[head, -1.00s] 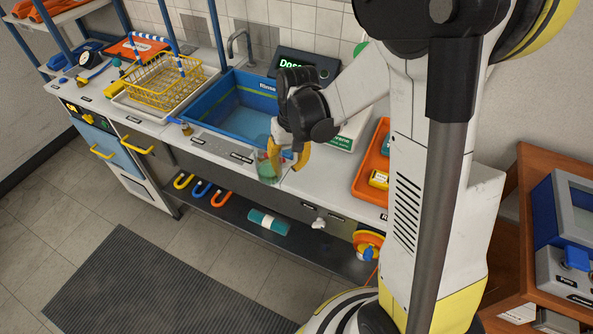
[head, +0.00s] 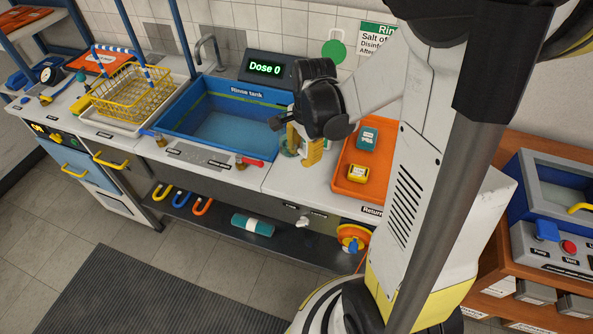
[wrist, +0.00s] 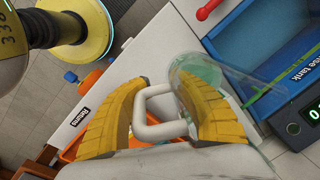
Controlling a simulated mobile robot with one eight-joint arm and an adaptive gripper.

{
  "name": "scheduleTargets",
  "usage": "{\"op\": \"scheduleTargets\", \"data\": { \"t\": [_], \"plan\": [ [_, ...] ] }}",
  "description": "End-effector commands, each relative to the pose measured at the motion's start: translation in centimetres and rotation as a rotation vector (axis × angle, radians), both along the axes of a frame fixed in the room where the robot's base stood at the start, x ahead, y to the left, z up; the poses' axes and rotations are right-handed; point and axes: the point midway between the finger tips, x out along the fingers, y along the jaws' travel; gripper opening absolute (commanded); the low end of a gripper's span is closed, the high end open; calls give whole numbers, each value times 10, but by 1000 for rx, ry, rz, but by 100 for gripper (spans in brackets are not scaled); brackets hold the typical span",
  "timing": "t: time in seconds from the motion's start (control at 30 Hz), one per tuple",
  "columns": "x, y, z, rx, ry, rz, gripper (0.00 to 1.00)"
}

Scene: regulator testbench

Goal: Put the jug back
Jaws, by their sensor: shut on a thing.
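The jug (wrist: 205,68) is clear with a green tint and has a white loop handle (wrist: 158,92). My gripper (wrist: 162,82) has its yellow fingers shut on this handle, one on each side, in the wrist view. In the head view my gripper (head: 308,152) is over the counter between the blue rinse tank and the orange tray. The jug (head: 288,142) shows there only in part, left of the fingers. Whether its base touches the counter cannot be told.
The blue rinse tank (head: 170,132) is left of my gripper, with a "Dose 0" display (head: 265,67) behind it. An orange tray (head: 345,184) holding a teal and a yellow block is on the right. Bare counter (head: 290,182) lies in front of my gripper.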

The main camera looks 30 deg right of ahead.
Motion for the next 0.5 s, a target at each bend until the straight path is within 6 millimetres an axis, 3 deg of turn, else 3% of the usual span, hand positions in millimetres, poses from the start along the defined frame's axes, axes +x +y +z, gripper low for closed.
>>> {"op": "scheduleTargets", "data": {
  "t": [0.1,0.3,0.5],
  "plan": [
    [-16,-24,9,-1,-1,-302,0],
    [-38,-55,18,-2,-5,-735,0],
    [-51,-69,22,-3,-7,-962,0]
  ]
}}
